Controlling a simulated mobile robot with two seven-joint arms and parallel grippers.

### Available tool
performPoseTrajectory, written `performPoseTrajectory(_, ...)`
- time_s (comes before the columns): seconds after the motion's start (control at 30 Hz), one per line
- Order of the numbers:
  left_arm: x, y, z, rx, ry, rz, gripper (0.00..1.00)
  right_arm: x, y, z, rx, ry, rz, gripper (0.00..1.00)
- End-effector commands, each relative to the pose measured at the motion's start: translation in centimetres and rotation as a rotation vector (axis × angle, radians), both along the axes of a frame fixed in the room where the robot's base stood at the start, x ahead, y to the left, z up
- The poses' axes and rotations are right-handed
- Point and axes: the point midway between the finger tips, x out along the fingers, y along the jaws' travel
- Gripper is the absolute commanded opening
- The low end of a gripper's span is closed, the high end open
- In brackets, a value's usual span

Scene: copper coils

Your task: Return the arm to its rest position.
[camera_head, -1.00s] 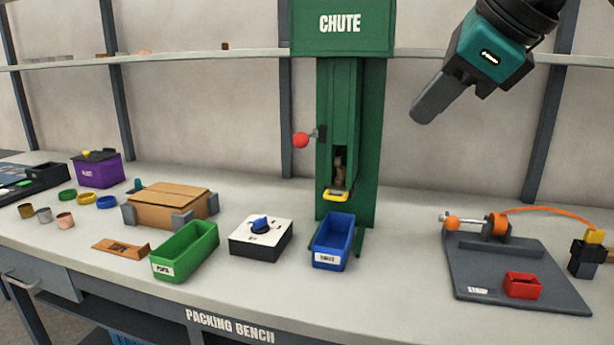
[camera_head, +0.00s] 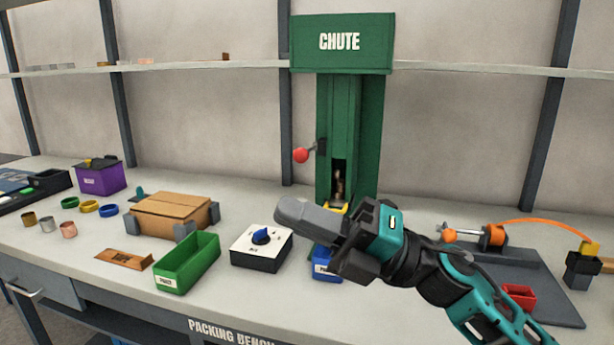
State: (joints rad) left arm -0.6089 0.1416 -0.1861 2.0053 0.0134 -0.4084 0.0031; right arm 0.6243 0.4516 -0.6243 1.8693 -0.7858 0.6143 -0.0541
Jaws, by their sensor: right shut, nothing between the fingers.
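My right arm comes in from the lower right in the head view, with teal and black links. Its right gripper (camera_head: 293,212) is shut and empty. It hangs in front of the green chute (camera_head: 368,120) and hides most of the blue bin (camera_head: 322,268). The fingers point left, over the right edge of the white and black dial box (camera_head: 250,245); I cannot tell the gap below them. My left gripper is not in view.
A green bin (camera_head: 190,268) and a cardboard box (camera_head: 168,215) stand left of the dial box. A purple box (camera_head: 100,180) stands further left. At the right, a grey board (camera_head: 545,290) carries a red bin (camera_head: 518,297). A shelf (camera_head: 200,66) runs along the back.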

Motion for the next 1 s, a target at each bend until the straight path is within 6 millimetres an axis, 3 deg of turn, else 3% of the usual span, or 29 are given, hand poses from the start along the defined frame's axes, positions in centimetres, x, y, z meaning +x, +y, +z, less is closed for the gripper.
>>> performPoseTrajectory(0.17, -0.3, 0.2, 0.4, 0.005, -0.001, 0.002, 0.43, 2.8, -3.1, -4.3, 0.256, 0.41, -0.138, 0.0)
performPoseTrajectory(0.27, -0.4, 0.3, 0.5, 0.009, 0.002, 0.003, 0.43, 4.0, -5.4, -8.2, 0.379, 0.643, -0.232, 0.0)
performPoseTrajectory(0.47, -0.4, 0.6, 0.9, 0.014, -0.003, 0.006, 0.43, 3.6, -10.4, -18.8, 0.591, 1.121, -0.453, 0.0)
performPoseTrajectory(0.57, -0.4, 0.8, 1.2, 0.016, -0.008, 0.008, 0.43, 1.5, -12.9, -25.0, 0.679, 1.363, -0.579, 0.0)
performPoseTrajectory(0.73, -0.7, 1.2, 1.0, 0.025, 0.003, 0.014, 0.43, -4.9, -16.3, -34.4, 0.796, 1.733, -0.783, 0.0)
performPoseTrajectory(0.83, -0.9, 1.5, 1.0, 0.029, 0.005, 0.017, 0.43, -8.5, -17.5, -38.0, 0.839, 1.884, -0.873, 0.0)
performPoseTrajectory(1.0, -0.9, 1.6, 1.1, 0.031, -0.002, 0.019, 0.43, -12.1, -18.4, -40.8, 0.873, 2.014, -0.952, 0.0)
